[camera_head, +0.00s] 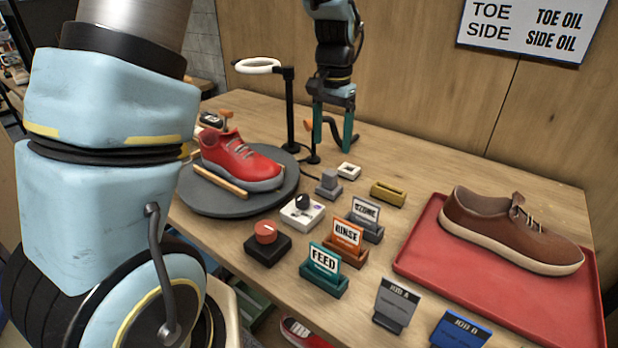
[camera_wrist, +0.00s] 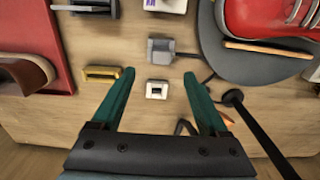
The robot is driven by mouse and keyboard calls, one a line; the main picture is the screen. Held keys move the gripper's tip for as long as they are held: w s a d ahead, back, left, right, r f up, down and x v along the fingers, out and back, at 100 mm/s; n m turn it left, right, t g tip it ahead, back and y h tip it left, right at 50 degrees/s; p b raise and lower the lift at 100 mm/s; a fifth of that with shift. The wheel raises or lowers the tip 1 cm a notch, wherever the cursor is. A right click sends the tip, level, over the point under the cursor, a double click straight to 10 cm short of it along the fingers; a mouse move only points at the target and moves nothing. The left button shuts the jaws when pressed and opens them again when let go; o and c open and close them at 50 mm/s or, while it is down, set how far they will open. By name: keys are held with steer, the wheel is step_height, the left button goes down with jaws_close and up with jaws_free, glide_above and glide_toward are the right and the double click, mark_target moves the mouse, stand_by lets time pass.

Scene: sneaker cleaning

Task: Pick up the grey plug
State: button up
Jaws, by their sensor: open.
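The grey plug (camera_head: 328,184) is a small block standing on the wooden table, right of the round turntable. It also shows in the wrist view (camera_wrist: 160,50), just beyond the fingertips and roughly centred between them, with a dark cable at its right side. My gripper (camera_head: 333,150) has two teal fingers pointing down and hangs above the table behind the plug.
A black lamp stand (camera_head: 290,110) with a white ring is close to my gripper's left. A red sneaker (camera_head: 240,162) rests on the dark turntable (camera_head: 208,206). A yellow holder (camera_head: 388,193), several label stands and a red tray (camera_head: 420,240) with a brown shoe lie to the right.

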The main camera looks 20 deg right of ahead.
mark_target(330, 172)
steer(key=shift+w+d+f, duration=0.15)
steer(key=shift+f, duration=0.05)
step_height(330, 172, down, 4)
steer(key=shift+w+f+p, duration=0.1)
steer(key=shift+f+p, duration=0.15)
steer(key=shift+p, duration=0.35)
steer(key=shift+f+p, duration=1.15)
steer(key=shift+f, duration=1.85)
jaws_close()
steer(key=shift+r, duration=0.15)
